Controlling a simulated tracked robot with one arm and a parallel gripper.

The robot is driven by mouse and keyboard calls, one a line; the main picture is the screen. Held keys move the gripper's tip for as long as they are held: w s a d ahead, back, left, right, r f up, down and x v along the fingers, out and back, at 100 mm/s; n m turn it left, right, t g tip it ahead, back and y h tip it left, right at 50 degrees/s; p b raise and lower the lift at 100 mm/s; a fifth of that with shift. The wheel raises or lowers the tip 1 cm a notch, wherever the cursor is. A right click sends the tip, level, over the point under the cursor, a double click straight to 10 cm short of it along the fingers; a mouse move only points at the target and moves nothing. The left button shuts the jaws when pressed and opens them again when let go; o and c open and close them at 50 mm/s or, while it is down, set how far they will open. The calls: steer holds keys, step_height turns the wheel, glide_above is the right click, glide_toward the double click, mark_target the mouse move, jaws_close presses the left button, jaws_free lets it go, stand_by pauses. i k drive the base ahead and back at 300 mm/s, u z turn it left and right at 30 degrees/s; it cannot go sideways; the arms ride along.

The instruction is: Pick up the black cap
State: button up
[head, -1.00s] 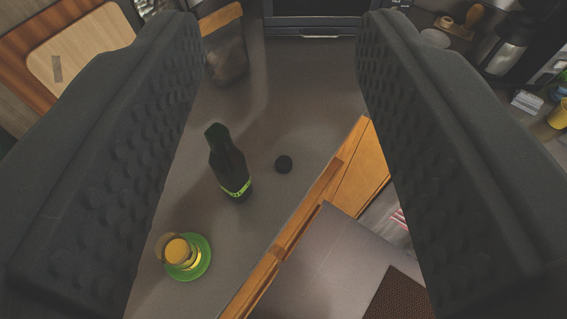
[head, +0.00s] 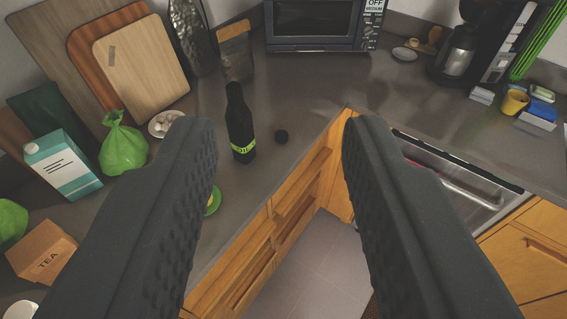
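My gripper (head: 274,130) is wide open and empty. The view does not clearly show how far above the counter the fingers are.
A green saucer (head: 214,201) is partly hidden by the left finger. A microwave (head: 315,25) stands behind. Cutting boards (head: 140,60), a carton (head: 63,164) and a green bag (head: 123,146) are at left.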

mark_target(281, 136)
steer(key=z, duration=0.25)
steer(key=k, duration=0.1)
steer(key=z, duration=1.6)
steer(key=i, duration=0.95)
steer(key=u, duration=2.65)
steer(key=i, duration=1)
steer(key=z, duration=0.1)
